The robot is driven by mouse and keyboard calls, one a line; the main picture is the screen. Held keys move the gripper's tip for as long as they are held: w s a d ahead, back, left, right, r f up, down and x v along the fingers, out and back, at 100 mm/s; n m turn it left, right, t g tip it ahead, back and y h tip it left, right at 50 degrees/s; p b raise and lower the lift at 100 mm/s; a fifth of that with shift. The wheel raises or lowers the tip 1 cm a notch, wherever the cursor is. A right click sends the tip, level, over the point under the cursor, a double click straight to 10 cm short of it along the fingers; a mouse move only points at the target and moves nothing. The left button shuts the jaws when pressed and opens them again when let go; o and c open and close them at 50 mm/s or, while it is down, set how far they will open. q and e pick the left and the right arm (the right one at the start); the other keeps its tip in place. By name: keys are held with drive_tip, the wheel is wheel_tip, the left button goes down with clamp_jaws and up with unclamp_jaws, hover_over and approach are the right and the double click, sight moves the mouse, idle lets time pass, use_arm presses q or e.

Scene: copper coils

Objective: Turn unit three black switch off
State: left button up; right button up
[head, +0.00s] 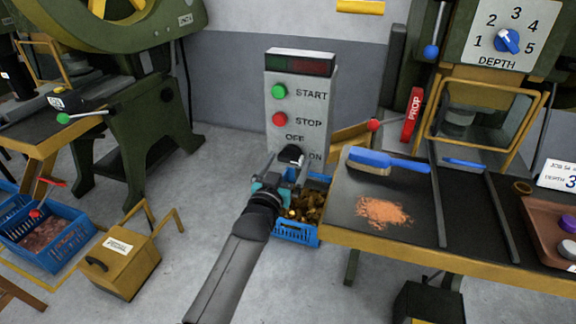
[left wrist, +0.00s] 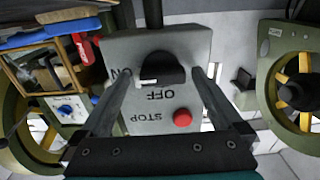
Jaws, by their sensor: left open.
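A grey control box (head: 299,105) stands on a post between two presses. It has a green START button (head: 279,91), a red STOP button (head: 279,119) and a black rotary switch (head: 290,153) marked OFF and ON. In the left wrist view the black switch (left wrist: 161,68) appears upside down; its white mark seems turned toward ON. My left gripper (head: 287,167) is open in front of the switch, one finger on each side of it; contact cannot be told. The fingers partly cover the switch's lower area in the head view. My right gripper is not in view.
A work table (head: 430,240) with a blue brush (head: 387,163) and copper shavings (head: 384,211) is close on the right. A blue crate (head: 296,233) of brass-coloured pieces sits below the gripper. A yellow box (head: 125,262) stands on the floor at left.

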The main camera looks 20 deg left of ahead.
use_arm(q)
drive_tip(key=shift+w, duration=0.25)
drive_tip(key=c, duration=1.2)
drive_tip(key=shift+c, duration=0.2)
